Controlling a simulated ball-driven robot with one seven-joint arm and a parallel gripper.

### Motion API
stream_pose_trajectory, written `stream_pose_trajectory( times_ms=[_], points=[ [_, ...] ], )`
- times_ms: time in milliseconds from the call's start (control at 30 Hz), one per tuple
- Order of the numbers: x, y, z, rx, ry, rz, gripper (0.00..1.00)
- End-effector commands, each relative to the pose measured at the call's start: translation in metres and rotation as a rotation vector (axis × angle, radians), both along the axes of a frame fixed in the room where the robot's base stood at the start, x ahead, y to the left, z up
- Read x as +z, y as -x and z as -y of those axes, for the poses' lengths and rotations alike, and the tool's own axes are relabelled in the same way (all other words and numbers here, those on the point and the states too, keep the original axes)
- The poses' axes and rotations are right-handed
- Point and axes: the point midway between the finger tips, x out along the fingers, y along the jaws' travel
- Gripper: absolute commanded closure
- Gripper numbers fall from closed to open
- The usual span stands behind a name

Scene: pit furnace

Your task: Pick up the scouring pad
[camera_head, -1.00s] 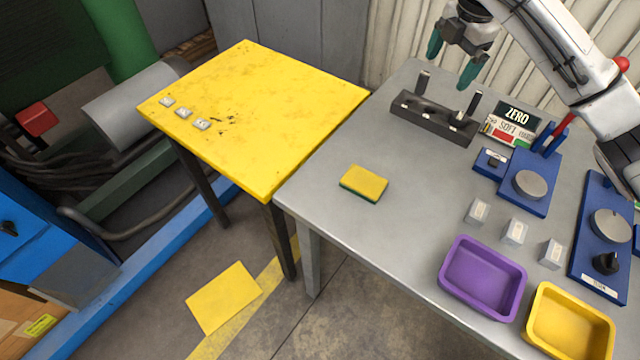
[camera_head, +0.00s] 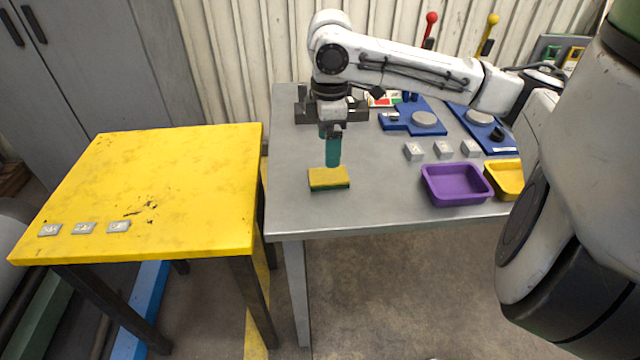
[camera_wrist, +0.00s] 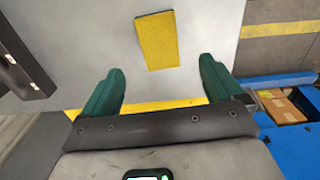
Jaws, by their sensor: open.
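The scouring pad (camera_head: 328,179), yellow on top with a green edge, lies flat on the grey table (camera_head: 290,205), near its left edge. My gripper (camera_head: 332,150) points down just behind and above the pad in the head view. In the wrist view the pad (camera_wrist: 157,40) lies beyond and between the two green fingertips of my gripper (camera_wrist: 160,78). The fingers are wide apart with nothing between them. The pad appears clear of both fingers.
A purple tray (camera_head: 456,184) and a yellow tray (camera_head: 506,178) stand right of the pad. Several small pale blocks (camera_head: 443,150) and blue panels (camera_head: 415,118) lie behind them. A dark holder (camera_head: 306,110) stands at the back. A yellow table (camera_head: 165,185) is on the left.

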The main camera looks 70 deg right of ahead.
Motion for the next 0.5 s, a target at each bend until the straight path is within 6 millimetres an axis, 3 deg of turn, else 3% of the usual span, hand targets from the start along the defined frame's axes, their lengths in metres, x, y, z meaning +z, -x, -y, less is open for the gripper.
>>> stream_pose_trajectory(
  times_ms=[100, 367, 500],
  points=[
    [-0.020, 0.000, 0.000, 0.000, -0.002, -0.001, 0.06],
    [-0.039, -0.001, 0.000, 0.002, 0.001, 0.000, 0.06],
    [-0.059, -0.004, -0.002, 0.003, 0.000, -0.002, 0.06]
  ],
)
